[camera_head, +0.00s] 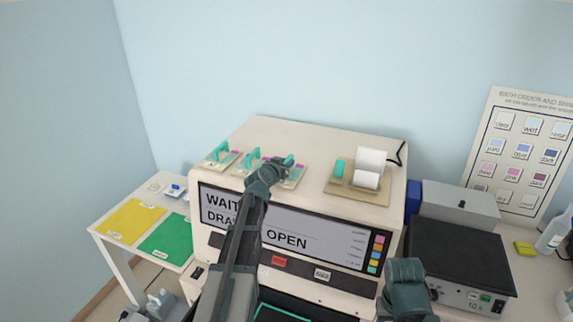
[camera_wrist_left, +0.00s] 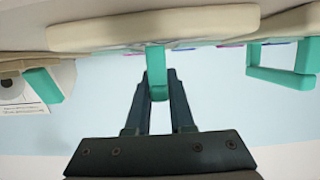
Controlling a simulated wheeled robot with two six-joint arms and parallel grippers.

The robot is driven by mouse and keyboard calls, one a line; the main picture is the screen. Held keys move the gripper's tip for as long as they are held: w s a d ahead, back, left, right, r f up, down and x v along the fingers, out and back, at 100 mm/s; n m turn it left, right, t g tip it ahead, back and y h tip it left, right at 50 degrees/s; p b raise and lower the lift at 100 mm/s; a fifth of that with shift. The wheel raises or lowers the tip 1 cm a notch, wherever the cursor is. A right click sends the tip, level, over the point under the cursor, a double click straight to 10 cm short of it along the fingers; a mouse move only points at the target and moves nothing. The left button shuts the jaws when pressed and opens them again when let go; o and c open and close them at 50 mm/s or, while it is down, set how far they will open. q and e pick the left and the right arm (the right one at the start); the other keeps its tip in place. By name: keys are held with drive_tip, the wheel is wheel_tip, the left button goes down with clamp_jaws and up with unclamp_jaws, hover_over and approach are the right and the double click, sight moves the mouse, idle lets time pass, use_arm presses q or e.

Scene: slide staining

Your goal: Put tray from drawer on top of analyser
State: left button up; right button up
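The analyser (camera_head: 330,145) is a cream box with a screen on its front; the visible screen text includes "OPEN". A small cream tray (camera_head: 293,181) with a teal handle is at the analyser's top front edge. My left gripper (camera_head: 279,165) is at this tray. In the left wrist view, the fingers (camera_wrist_left: 158,88) are closed around the upright teal handle (camera_wrist_left: 156,65), with the cream tray (camera_wrist_left: 150,32) beyond it. I cannot tell whether the tray rests fully on the top. An open drawer (camera_head: 285,313) shows partly below. My right gripper (camera_head: 405,275) is at lower right, its fingers unclear.
Two similar trays with teal handles (camera_head: 217,152) (camera_head: 249,160) stand to the left on the analyser. A side table (camera_head: 112,238) holds yellow and green mats. A black-topped device (camera_head: 458,255) is at right.

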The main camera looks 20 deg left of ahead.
use_arm(q)
drive_tip(key=o, duration=0.4)
drive_tip(key=shift+r, duration=0.25)
drive_tip(key=p+v, duration=0.4)
drive_tip(key=v, duration=0.8)
drive_tip(key=shift+f, duration=0.1)
